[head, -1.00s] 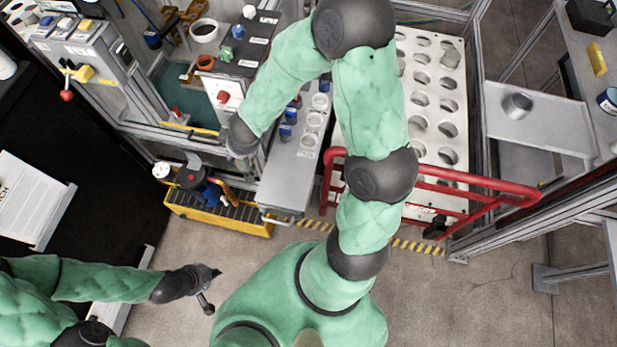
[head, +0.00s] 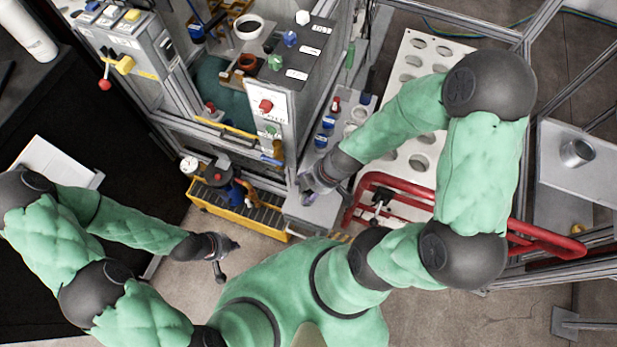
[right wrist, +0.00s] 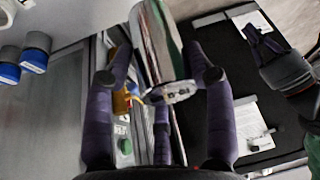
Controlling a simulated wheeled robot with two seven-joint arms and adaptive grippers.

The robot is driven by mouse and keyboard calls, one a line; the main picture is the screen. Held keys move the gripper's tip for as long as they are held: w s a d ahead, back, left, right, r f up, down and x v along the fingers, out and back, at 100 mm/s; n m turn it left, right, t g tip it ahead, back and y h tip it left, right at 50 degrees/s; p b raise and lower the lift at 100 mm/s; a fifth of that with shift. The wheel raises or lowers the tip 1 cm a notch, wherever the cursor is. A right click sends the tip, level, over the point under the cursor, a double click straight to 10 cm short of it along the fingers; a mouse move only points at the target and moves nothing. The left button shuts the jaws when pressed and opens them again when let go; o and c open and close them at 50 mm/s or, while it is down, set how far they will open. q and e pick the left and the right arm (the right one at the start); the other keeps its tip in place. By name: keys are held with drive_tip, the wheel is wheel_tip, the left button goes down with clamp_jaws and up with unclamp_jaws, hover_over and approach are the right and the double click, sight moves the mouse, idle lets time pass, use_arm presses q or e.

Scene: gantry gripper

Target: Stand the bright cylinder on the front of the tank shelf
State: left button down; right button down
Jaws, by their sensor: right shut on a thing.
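My right gripper (head: 310,194) is over the near end of the narrow grey bench (head: 318,212), pointing left. In the right wrist view its dark fingers (right wrist: 160,75) are shut on a shiny, mirror-like metal cylinder (right wrist: 158,38), which is tilted in that picture. In the head view the cylinder is mostly hidden by the gripper. My left gripper (head: 222,258) is empty, its fingers apart, above the floor at lower left. I cannot tell for sure which surface is the tank shelf; a dark teal recess (head: 222,92) with a yellow front edge lies left of the bench.
Blue-capped bottles (head: 325,125) stand on the bench. A red rail (head: 400,190) and a white rack with holes (head: 432,50) are to its right. Another metal cylinder (head: 577,152) stands on a grey shelf at right. A yellow crate (head: 240,205) sits below the recess.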

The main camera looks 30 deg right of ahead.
drive_tip(key=shift+w+d+f+b, duration=0.25)
drive_tip(key=shift+w+d+f, duration=0.95)
drive_tip(key=shift+w+f, duration=0.9)
drive_tip(key=shift+w+d+f+b, duration=0.25)
drive_tip(key=shift+w+d+f, duration=0.9)
drive_tip(key=shift+w+f, duration=0.9)
drive_tip(key=shift+w+d+f+b, duration=0.25)
drive_tip(key=shift+w+d+f, duration=0.95)
drive_tip(key=shift+w+f, duration=0.9)
drive_tip(key=shift+s+f, duration=0.2)
drive_tip(key=shift+f, duration=0.1)
drive_tip(key=c, duration=0.8)
unclamp_jaws()
drive_tip(key=shift+o, duration=0.4)
